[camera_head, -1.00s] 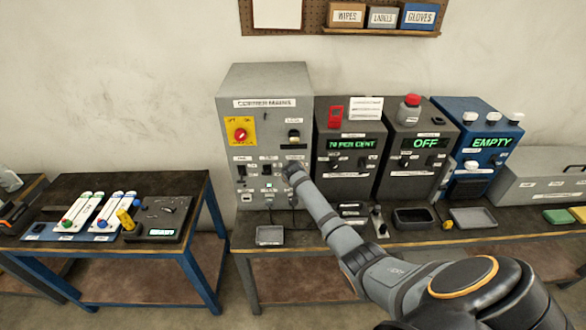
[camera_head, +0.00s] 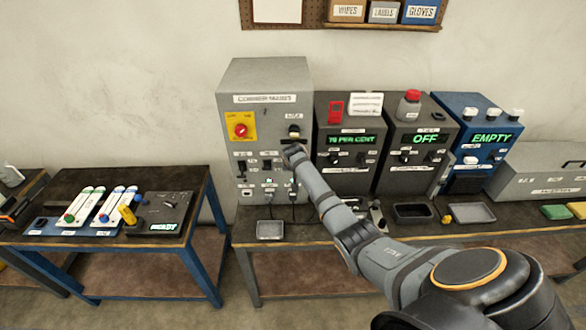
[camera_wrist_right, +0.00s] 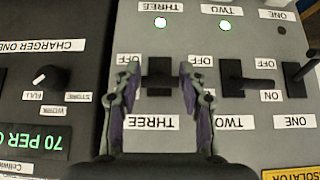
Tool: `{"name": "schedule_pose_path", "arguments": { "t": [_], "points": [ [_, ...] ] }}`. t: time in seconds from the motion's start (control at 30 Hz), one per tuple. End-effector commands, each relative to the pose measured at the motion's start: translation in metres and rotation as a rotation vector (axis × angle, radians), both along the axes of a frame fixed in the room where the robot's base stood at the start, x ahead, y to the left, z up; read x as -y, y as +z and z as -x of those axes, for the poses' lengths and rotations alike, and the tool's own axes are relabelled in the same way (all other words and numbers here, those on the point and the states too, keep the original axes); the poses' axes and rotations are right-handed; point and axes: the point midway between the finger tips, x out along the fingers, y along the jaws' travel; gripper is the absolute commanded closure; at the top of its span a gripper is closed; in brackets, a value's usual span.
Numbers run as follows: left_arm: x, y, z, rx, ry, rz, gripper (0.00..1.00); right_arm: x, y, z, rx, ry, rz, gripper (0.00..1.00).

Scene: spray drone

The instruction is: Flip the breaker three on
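The grey corner cabinet (camera_head: 235,125) stands on the bench. In the right wrist view, which is upside down, its breaker three (camera_wrist_right: 158,78) is a black switch between OFF labels and a THREE label. Breaker two (camera_wrist_right: 232,75) and breaker one (camera_wrist_right: 294,80) sit to its right. Lamps above three (camera_wrist_right: 160,22) and two (camera_wrist_right: 224,25) are lit; the lamp of one (camera_wrist_right: 281,29) looks dark. My right gripper (camera_wrist_right: 160,72) is open, one finger on each side of breaker three, with gaps showing. In the head view my right gripper (camera_head: 292,150) hides that part of the panel. My left gripper is out of view.
A yellow isolator plate with a red knob (camera_head: 240,131) is on the cabinet's upper left. The charger reading 70 PER CENT (camera_head: 351,138) stands close on its right. A small grey tray (camera_head: 270,230) lies in front. A blue-framed table (camera_head: 205,215) stands left.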

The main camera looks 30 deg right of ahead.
Motion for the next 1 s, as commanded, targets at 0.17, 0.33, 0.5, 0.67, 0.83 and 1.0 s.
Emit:
{"name": "schedule_pose_path", "arguments": {
  "t": [0.17, 0.33, 0.5, 0.67, 0.83, 1.0],
  "points": [
    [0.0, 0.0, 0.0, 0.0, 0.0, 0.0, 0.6, 0.0, 0.0, 0.0, 0.0, 0.0, 0.0, 0.43],
    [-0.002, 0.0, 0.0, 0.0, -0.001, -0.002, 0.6, 0.0, 0.0, 0.0, 0.0, 0.0, 0.0, 0.43],
    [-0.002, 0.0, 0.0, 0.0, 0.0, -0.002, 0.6, -0.004, 0.009, 0.006, 0.003, 0.0, 0.002, 0.43],
    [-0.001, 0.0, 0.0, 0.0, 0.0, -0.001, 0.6, -0.014, 0.033, 0.022, 0.003, 0.002, 0.001, 0.43],
    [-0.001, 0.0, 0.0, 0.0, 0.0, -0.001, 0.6, -0.027, 0.063, 0.043, 0.003, 0.001, 0.001, 0.43],
    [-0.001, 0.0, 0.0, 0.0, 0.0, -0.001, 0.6, -0.036, 0.085, 0.058, 0.002, 0.0, 0.001, 0.43]
  ]
}}
